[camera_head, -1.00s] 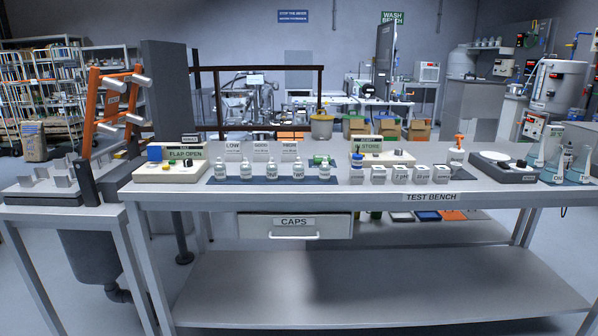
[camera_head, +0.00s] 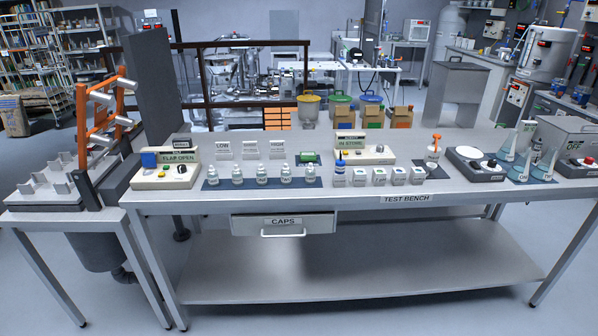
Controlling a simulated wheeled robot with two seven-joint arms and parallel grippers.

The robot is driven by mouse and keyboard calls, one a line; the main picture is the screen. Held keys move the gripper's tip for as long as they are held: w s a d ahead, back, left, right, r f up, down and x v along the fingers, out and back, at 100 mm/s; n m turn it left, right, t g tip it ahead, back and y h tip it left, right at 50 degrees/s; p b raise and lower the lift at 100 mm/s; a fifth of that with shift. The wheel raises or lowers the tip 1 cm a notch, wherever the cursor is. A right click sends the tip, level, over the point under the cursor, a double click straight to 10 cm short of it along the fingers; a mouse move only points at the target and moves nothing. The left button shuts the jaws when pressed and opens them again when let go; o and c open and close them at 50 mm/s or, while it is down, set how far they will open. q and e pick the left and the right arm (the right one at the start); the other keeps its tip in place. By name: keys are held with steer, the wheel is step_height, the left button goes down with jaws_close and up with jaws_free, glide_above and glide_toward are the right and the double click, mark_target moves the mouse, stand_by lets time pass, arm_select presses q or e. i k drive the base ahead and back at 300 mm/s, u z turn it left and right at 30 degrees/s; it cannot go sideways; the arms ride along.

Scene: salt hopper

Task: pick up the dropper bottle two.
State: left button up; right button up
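Several small clear bottles with pale labels stand upright in a row on a dark mat (camera_head: 224,184) on the test bench. The row runs from a left-end bottle (camera_head: 212,176) through a second bottle (camera_head: 237,175) and a middle bottle (camera_head: 262,175) to a right-end bottle (camera_head: 311,174). Their label marks are too small to read, so I cannot tell which is dropper bottle two. Neither of my grippers is in view.
Behind the row stand LOW, GOOD and HIGH cards (camera_head: 250,149) and a green item (camera_head: 307,157). A FLAP OPEN box (camera_head: 166,172) is left. The bench's front strip is clear.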

mark_target(286, 173)
steer(key=z, duration=0.75)
steer(key=i, duration=0.75)
steer(key=z, duration=0.6)
steer(key=i, duration=0.9)
steer(key=u, duration=1.05)
steer(key=i, duration=0.55)
steer(key=u, duration=0.6)
